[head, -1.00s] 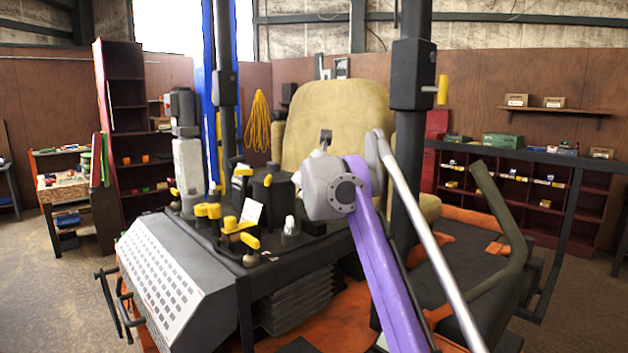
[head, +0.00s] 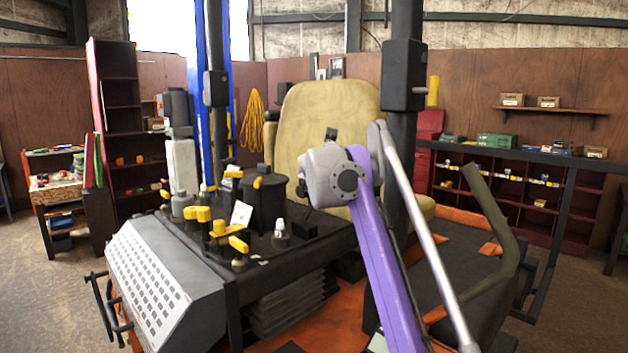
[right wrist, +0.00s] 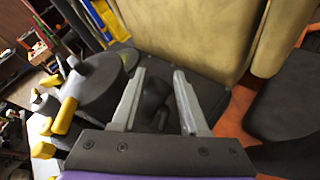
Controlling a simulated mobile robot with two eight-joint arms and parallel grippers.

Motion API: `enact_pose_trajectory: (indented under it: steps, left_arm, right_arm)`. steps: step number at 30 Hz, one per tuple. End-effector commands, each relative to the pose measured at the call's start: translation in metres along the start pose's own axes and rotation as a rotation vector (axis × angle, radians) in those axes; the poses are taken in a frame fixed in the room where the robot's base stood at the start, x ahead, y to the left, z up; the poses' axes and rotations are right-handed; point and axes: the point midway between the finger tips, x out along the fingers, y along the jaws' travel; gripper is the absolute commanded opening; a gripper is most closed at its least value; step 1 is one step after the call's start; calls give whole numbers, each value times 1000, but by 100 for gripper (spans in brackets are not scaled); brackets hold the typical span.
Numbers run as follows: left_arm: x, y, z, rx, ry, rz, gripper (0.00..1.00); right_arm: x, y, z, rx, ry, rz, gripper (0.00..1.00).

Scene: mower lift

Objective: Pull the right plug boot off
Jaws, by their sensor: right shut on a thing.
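My right gripper (right wrist: 160,75) shows in the right wrist view with its two grey fingers on either side of a dark rounded piece (right wrist: 155,98), which looks like the right plug boot. The fingers are shut on it. Whether the boot still sits on its plug cannot be told. In the head view my purple right arm reaches up from the lower right, its grey wrist joint (head: 335,178) over the right end of the machine's black deck (head: 290,251); the fingers are not clear there. My left gripper is not in view.
Yellow-capped parts (head: 219,229), a black round canister (head: 268,203) and a small white-topped part (head: 280,231) stand on the deck. The tan seat (head: 325,110) is behind. A dark post (head: 401,130) and a green armrest (head: 497,225) stand to the right.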

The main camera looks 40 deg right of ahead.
Motion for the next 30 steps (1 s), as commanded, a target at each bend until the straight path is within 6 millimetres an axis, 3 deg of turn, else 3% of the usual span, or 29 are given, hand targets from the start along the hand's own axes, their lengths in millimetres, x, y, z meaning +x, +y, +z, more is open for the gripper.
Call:
enact_pose_trajectory:
  steps: [7,8,12,25,30]
  left_arm:
    - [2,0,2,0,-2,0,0]
    - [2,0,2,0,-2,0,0]
    - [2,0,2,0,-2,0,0]
    - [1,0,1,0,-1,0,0]
    - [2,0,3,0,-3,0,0]
  right_arm:
    - [2,-5,-6,-5,14,-16,0]
    - [2,-5,-6,-5,15,-16,47]
    - [2,-4,-6,-5,14,-15,71]
    - [0,-2,-4,-2,11,-11,71]
    - [-18,-2,-4,-4,11,-11,71]
